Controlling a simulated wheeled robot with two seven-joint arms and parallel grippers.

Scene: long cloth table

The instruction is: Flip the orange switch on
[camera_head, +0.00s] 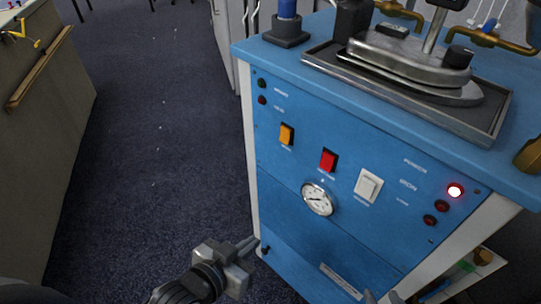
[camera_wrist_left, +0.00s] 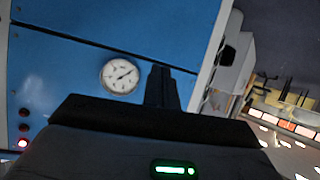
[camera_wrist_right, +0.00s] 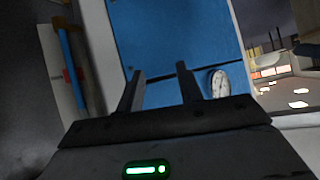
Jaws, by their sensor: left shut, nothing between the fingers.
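The orange switch (camera_head: 287,134) sits in the upper left of the blue front panel (camera_head: 300,230) of a machine in the head view. I cannot make out its on or off position. My left gripper (camera_head: 250,245) is shut and empty, below the switch and near the panel's lower left edge. Its closed fingers also show in the left wrist view (camera_wrist_left: 161,86). My right gripper's tips (camera_head: 383,297) just show at the bottom of the head view. In the right wrist view the right gripper (camera_wrist_right: 158,85) is open and empty. The orange switch is not visible in either wrist view.
A red switch (camera_head: 328,160), a white switch (camera_head: 368,186) and a round gauge (camera_head: 318,199) share the panel. A red lamp (camera_head: 455,191) is lit at its right. A metal press (camera_head: 415,60) stands on top. Dark carpet (camera_head: 150,150) lies open to the left.

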